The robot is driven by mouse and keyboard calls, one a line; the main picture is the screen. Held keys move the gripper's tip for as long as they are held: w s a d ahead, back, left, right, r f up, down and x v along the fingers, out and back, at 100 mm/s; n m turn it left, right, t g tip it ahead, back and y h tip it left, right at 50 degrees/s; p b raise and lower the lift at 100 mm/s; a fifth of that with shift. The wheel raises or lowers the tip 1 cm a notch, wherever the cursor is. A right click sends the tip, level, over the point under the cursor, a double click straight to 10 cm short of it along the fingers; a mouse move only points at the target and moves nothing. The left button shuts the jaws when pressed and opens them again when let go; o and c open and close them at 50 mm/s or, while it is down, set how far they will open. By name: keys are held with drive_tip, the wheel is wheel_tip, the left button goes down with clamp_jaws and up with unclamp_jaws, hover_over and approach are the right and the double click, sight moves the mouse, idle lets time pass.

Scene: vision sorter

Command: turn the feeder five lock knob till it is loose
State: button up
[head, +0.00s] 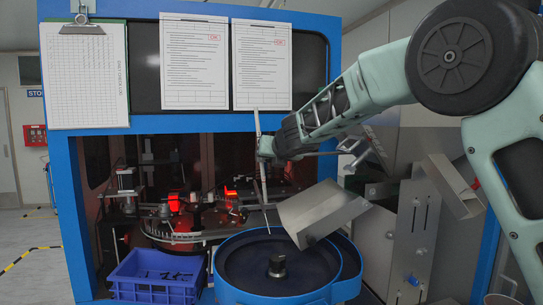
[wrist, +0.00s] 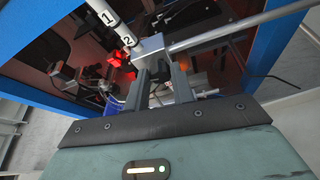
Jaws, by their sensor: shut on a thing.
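My gripper (head: 268,150) is at the top of a thin upright post (head: 262,180), where a level rod (head: 325,153) meets it. In the wrist view my gripper (wrist: 162,72) has its two dark fingers at a silver clamp block (wrist: 150,46), shut on a small part at the block. I take that part to be the lock knob; the fingers mostly hide it, and I cannot see its turn. The white post (wrist: 118,24) bears the marks 1 and 2. The rod (wrist: 230,28) runs right from the block. No feeder number is readable.
The lit turntable (head: 190,237) is behind, inside the blue frame (head: 71,205).

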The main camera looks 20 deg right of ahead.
drive_tip(key=shift+f, duration=0.1)
drive_tip(key=o, duration=1)
drive_tip(key=shift+w, duration=0.1)
drive_tip(key=v, duration=1.7)
drive_tip(key=shift+s, duration=0.25)
